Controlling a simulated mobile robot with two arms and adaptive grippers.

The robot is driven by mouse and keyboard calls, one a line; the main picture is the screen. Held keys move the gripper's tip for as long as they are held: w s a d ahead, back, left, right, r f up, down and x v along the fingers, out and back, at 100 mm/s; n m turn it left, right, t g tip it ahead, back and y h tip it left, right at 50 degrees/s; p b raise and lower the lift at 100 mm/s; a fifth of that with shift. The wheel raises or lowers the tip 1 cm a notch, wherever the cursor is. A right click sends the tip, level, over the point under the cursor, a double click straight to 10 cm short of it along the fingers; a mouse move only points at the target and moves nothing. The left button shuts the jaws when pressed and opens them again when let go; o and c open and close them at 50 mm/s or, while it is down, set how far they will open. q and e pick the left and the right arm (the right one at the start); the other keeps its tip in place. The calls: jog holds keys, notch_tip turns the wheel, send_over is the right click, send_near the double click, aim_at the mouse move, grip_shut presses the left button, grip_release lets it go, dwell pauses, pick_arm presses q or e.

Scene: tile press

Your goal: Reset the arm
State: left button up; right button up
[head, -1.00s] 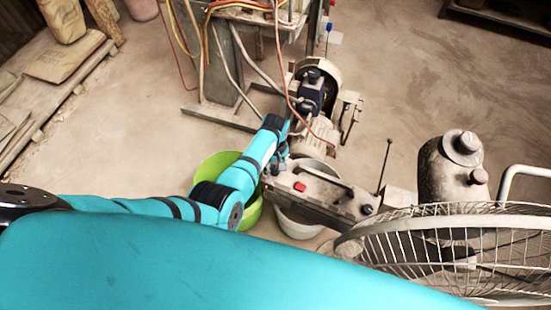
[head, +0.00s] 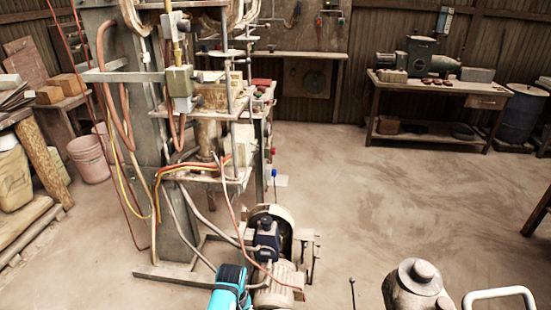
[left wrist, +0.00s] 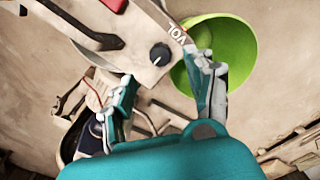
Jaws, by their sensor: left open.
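My left gripper (left wrist: 166,88) shows in the left wrist view with its two fingers spread apart and nothing between them. A pale box with a dark knob (left wrist: 160,54) and the letters "VOL" lies just beyond the fingertips. I cannot tell whether a finger touches it. A green bucket (left wrist: 236,50) is beyond the right finger. In the head view only a teal piece of my left arm (head: 229,290) shows at the bottom edge, close to the motor. My right gripper is in neither view.
The motor (head: 272,285) stands on the floor before the press frame (head: 170,190), with loose hoses around it. A grey machine part (head: 415,285) is at the lower right. A workbench (head: 440,88) stands at the back right. The floor between is clear.

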pick_arm(q)
jog(key=s+a+r+m+t, duration=0.1)
jog(key=s+a+r+m, duration=0.1)
jog(key=s+a+m, duration=0.3)
jog(key=s+a+r+t, duration=0.1)
jog(key=s+a+r, duration=0.1)
jog(key=s, duration=0.5)
jog(key=s+d+r+m+t, duration=0.1)
jog(key=s+r+m+t, duration=0.1)
jog(key=s+r+m, duration=0.8)
jog(key=s+f+n+g, duration=0.1)
jog(key=s+f+n, duration=0.1)
jog(key=f, duration=1)
jog(key=s+f+n+g, duration=0.1)
jog(key=s+f, duration=0.2)
jog(key=f, duration=1)
jog(key=s+a+f+g, duration=0.1)
jog(key=s+a+f, duration=0.1)
jog(key=s+f, duration=1.3)
jog(key=shift+s+a+f, duration=0.3)
jog(key=shift+s+a, duration=0.1)
jog(key=shift+s, duration=0.2)
